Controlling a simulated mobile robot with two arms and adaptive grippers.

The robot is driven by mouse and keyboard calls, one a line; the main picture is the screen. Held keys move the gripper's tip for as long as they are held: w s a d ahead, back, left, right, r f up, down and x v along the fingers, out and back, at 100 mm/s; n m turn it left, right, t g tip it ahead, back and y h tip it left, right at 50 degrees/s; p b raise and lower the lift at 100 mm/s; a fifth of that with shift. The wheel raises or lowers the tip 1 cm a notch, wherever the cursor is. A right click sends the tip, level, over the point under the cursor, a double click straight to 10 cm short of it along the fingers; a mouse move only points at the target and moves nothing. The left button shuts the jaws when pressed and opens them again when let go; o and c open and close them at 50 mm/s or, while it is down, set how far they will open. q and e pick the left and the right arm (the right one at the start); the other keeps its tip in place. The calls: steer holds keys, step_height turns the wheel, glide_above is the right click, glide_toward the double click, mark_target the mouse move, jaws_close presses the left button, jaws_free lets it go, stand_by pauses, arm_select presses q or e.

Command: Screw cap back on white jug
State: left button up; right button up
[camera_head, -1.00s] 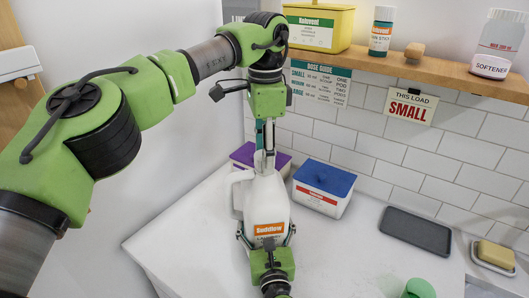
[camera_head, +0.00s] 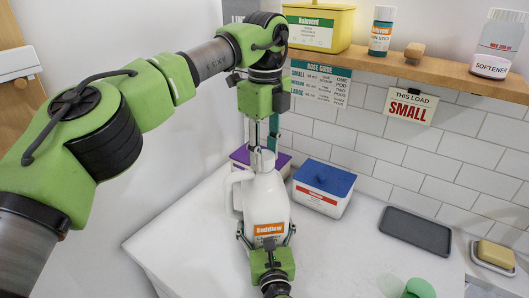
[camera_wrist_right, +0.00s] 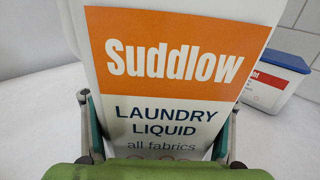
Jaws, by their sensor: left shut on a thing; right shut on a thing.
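The white jug (camera_head: 266,206) with an orange Suddlow label stands upright on the white top, its handle to the left. My left gripper (camera_head: 262,154) points straight down over the jug's mouth, shut on a pale cap (camera_head: 262,160) at the neck. The fingers partly hide the cap, and I cannot tell how far it is threaded. My right gripper (camera_head: 266,236) is shut on the lower body of the jug from the front. In the right wrist view the jug (camera_wrist_right: 185,15) fills the space between the fingers.
A blue-lidded box (camera_head: 322,188) and a purple-lidded box (camera_head: 240,158) stand behind the jug. A dark tray (camera_head: 415,229), a soap dish (camera_head: 493,257) and a green item (camera_head: 418,288) lie to the right. A wooden shelf (camera_head: 440,70) with containers runs above.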

arm_select(q)
steer(key=m, duration=0.3)
steer(key=shift+m, duration=0.3)
arm_select(e)
steer(key=shift+r, duration=0.1)
arm_select(q)
steer(key=m, duration=0.5)
steer(key=shift+w, duration=0.1)
steer(key=m, duration=1.5)
steer(key=shift+m, duration=0.3)
steer(key=m, duration=0.8)
steer(key=shift+m, duration=0.3)
steer(key=m, duration=0.4)
steer(key=o, duration=1.3)
